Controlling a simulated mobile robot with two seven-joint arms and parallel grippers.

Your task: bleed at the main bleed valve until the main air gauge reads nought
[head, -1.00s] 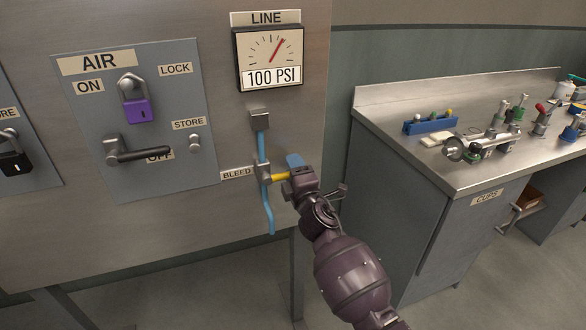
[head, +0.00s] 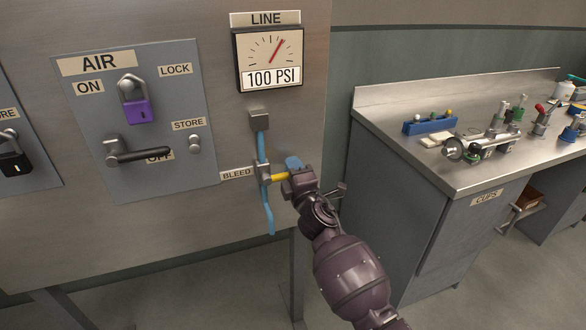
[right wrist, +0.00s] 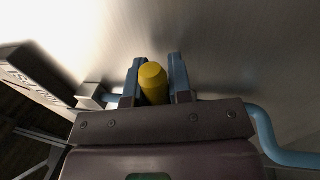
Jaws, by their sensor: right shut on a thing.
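The LINE gauge (head: 269,55) is at the upper middle of the panel in the head view. Its red needle leans right of upright, over a plate reading 100 PSI. Below it, a blue pipe carries the bleed valve (head: 264,174), beside the BLEED label (head: 237,173). The valve's yellow handle (head: 281,177) sticks out sideways to the right. My right gripper (head: 291,171) is shut on the yellow handle. In the right wrist view the handle (right wrist: 153,84) sits between the two blue-grey fingers. My left gripper is not in view.
The AIR plate (head: 182,84) at left has a purple padlock (head: 138,110), a black lever (head: 140,154) near OFF, and a STORE peg (head: 195,144). A steel bench (head: 477,183) with small tools and a blue rack (head: 430,126) stands at right.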

